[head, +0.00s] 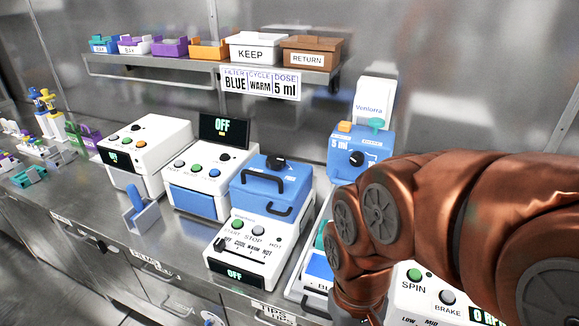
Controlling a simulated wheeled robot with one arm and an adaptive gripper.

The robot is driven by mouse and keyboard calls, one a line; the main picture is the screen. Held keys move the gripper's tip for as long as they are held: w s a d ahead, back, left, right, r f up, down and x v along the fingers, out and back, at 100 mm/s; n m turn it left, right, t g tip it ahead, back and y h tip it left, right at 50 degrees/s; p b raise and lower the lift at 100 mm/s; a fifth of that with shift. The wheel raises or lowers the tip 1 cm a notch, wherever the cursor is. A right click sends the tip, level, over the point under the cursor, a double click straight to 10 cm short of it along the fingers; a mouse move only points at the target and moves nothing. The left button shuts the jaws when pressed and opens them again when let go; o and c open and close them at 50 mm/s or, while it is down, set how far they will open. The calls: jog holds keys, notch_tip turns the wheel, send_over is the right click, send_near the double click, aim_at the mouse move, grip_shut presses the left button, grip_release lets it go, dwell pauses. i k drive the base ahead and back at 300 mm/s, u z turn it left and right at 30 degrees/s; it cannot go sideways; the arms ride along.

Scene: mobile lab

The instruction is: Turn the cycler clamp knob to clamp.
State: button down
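The cycler (238,240) is a white box on the bench, left of my arm. Its front has start and stop buttons, a slider with cool, warm and hot marks, and a small display reading OFF. Its blue lid (255,190) looks lowered and carries black handles. The black clamp knob (276,163) sits on top of the lid; its marks are too small to read. My copper arm comes in from the right and bends down right of the cycler, apart from the knob. My gripper is cut off below the picture's bottom edge.
White devices (145,150) stand left of the cycler. A blue dispenser (360,155) stands behind my arm, and a spin device (425,295) is at lower right. A shelf (190,78) with bins hangs above. Space directly above the knob looks clear.

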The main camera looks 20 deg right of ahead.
aim_at(275, 162)
jog(key=u, duration=0.45)
jog(key=k, duration=0.55)
jog(key=u, duration=1.15)
jog(key=i, duration=0.8)
jog(key=z, duration=0.75)
jog(key=i, duration=0.8)
jog(key=z, duration=0.9)
